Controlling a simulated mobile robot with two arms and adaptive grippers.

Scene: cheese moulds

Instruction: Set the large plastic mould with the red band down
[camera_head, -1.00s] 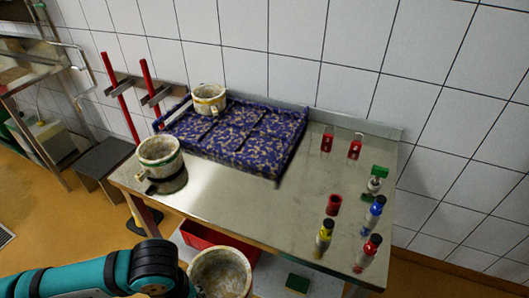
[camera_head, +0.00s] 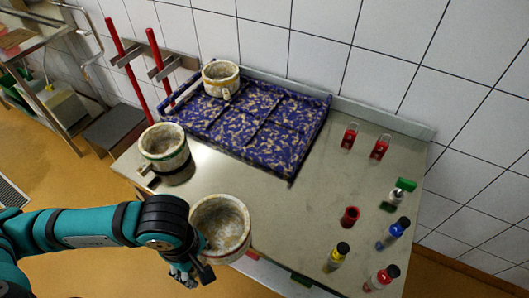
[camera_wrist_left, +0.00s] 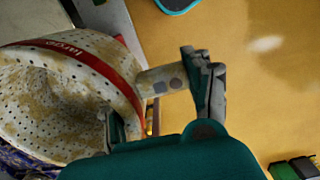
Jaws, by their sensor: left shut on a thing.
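The large mould (camera_head: 222,228) is a stained, off-white round tub at the table's front edge in the head view. In the left wrist view the mould (camera_wrist_left: 75,95) shows its red band with lettering, its perforated inside and a handle sticking out. My left gripper (camera_head: 192,268) is at its front left side, shut on its handle; the fingers show in the wrist view (camera_wrist_left: 160,105). The mould overlaps the front edge of the metal table (camera_head: 290,215); I cannot tell whether it touches. My right gripper is out of view.
A green-banded mould (camera_head: 163,150) stands at the table's left. Several small bottles, including a blue one (camera_head: 394,233), and red padlocks (camera_head: 380,147) are at the right. The middle of the table is clear.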

